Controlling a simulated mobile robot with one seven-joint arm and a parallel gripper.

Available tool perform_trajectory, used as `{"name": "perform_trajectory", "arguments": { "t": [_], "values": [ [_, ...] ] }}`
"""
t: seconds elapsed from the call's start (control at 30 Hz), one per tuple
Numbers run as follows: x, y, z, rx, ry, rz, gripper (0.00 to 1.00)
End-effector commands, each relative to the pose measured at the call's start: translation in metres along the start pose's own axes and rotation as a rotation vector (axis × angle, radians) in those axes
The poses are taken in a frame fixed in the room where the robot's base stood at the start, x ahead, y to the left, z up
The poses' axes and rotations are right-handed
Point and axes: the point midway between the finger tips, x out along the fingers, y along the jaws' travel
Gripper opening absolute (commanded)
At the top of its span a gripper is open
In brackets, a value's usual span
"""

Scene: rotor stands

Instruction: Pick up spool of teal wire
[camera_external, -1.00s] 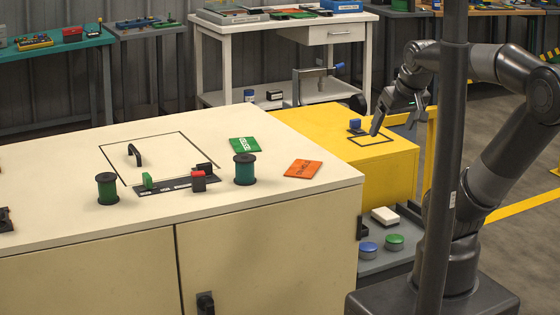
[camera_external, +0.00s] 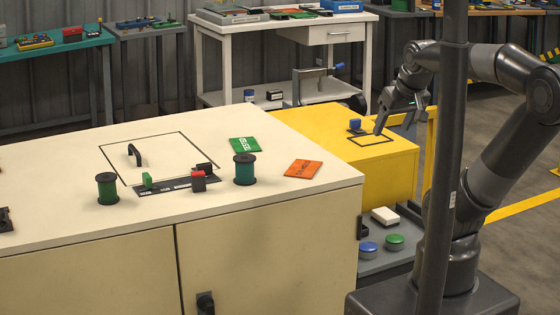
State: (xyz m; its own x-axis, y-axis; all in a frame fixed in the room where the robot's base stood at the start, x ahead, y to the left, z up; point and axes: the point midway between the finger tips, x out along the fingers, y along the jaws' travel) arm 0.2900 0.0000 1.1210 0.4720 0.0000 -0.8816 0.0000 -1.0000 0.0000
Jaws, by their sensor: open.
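The spool of teal wire (camera_external: 244,169) stands upright on the cream cabinet top, with black flanges above and below. A second spool with greener wire (camera_external: 107,188) stands upright farther left on the same top. My gripper (camera_external: 401,116) is open and empty over the yellow block's right part, well to the right of both spools and apart from them. Part of my arm is hidden behind a dark post.
The cream cabinet top (camera_external: 60,228) also holds a green card (camera_external: 244,144), an orange card (camera_external: 303,168) and a black strip with small blocks (camera_external: 178,186). The yellow block (camera_external: 392,165) carries a blue-topped item (camera_external: 356,126). A dark vertical post (camera_external: 445,130) stands before my arm.

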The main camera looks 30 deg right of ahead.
Motion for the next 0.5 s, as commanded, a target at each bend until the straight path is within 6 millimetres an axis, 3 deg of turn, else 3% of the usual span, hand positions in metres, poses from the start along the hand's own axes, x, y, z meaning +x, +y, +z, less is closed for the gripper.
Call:
{"name": "perform_trajectory", "arguments": {
  "t": [0.23,0.5],
  "values": [
    [0.001,-0.01,-0.018,-0.053,-0.024,-0.011,0.66],
    [0.017,-0.059,-0.08,-0.268,-0.111,-0.063,0.66]
  ]
}}
